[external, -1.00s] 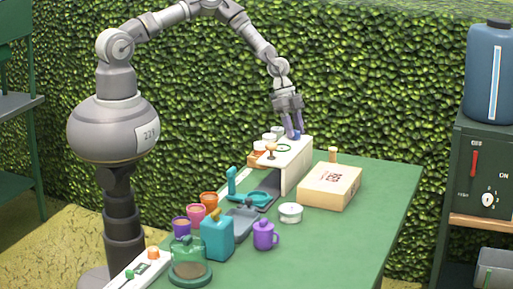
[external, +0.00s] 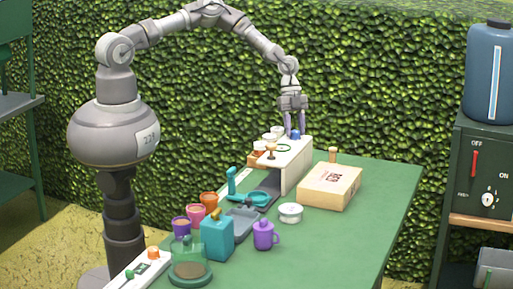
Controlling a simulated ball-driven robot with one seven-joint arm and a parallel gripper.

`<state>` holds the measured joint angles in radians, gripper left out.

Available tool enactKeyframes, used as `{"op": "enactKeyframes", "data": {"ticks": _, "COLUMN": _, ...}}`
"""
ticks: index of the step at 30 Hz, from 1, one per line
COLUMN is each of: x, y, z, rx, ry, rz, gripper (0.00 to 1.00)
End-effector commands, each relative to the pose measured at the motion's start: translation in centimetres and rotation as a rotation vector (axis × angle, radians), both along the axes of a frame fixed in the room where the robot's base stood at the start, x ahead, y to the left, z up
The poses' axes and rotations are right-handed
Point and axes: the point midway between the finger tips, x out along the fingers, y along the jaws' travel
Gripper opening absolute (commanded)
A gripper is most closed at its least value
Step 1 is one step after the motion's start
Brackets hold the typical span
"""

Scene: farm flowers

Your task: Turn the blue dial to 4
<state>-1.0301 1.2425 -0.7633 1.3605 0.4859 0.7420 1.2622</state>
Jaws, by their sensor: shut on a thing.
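The blue dial (external: 295,135) sits on top of a cream box-shaped stand (external: 296,154) at the far end of the green table. My gripper (external: 295,131) points straight down over it, with one purple finger on each side of the dial, shut on it. The number the dial points to is too small to read. A green ring marking and a brown knob (external: 271,150) are also on the stand's top.
A cardboard box (external: 329,187) lies right of the stand, with a small white pot (external: 290,212) in front. Several coloured cups, a teal canister (external: 217,238), a purple mug (external: 263,235) and a glass-domed jar (external: 190,262) stand nearer. The table's right side is clear.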

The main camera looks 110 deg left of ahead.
Motion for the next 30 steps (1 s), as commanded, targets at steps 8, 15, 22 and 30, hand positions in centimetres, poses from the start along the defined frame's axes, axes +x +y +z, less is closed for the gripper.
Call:
{"op": "enactKeyframes", "data": {"ticks": 8, "x": -0.1, "y": 0.1, "z": -0.2, "rx": 0.0, "ry": 0.003, "rz": 0.0, "gripper": 0.4}}
{"op": "enactKeyframes", "data": {"ticks": 15, "x": -0.1, "y": 0.0, "z": -0.1, "rx": 0.0, "ry": 0.002, "rz": 0.001, "gripper": 0.62}}
{"op": "enactKeyframes", "data": {"ticks": 22, "x": -0.2, "y": 0.3, "z": 0.7, "rx": 0.001, "ry": 0.0, "rz": 0.002, "gripper": 0.62}}
{"op": "enactKeyframes", "data": {"ticks": 30, "x": -1.4, "y": 1.8, "z": 5.3, "rx": 0.001, "ry": 0.001, "rz": 0.003, "gripper": 0.62}}
